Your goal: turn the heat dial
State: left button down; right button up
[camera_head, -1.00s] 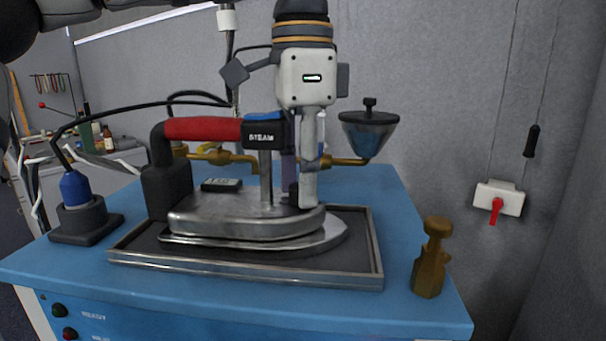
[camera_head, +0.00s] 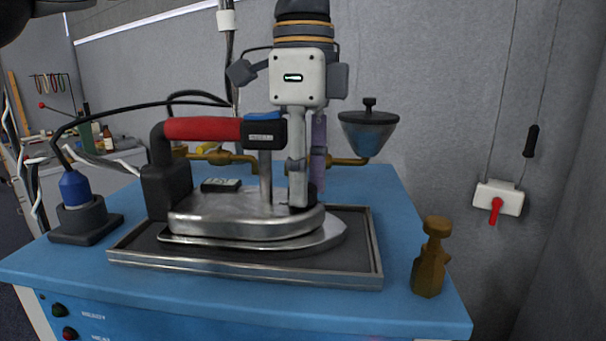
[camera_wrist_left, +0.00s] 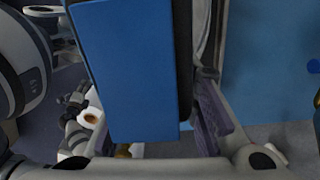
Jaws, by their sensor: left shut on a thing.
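The iron (camera_head: 245,215) has a red handle (camera_head: 203,129) and stands on a dark, metal-rimmed tray. The heat dial (camera_head: 312,191) is a small dark knob on top of the iron's body, mostly hidden by my fingers. My left gripper (camera_head: 305,188) comes down from above, just right of the iron's front post, and is shut on the dial. In the left wrist view the iron's blue-topped block (camera_wrist_left: 130,65) fills the middle and the dial is hidden. A purple finger pad (camera_wrist_left: 210,118) shows beside the block. My right gripper is not in view.
The tray rim (camera_head: 245,271) runs around the iron on the blue table (camera_head: 400,310). A brown bottle-shaped object (camera_head: 431,258) stands at the right. A blue plug in a dark base (camera_head: 78,208) is at the left. A funnel-shaped valve (camera_head: 368,132) is behind the gripper.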

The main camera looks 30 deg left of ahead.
pick_arm(q)
jog(key=shift+m, duration=1.2)
jog(key=c, duration=1.2)
grip_release()
notch_tip(320, 180, up, 12)
jog(key=shift+w+r, duration=0.1)
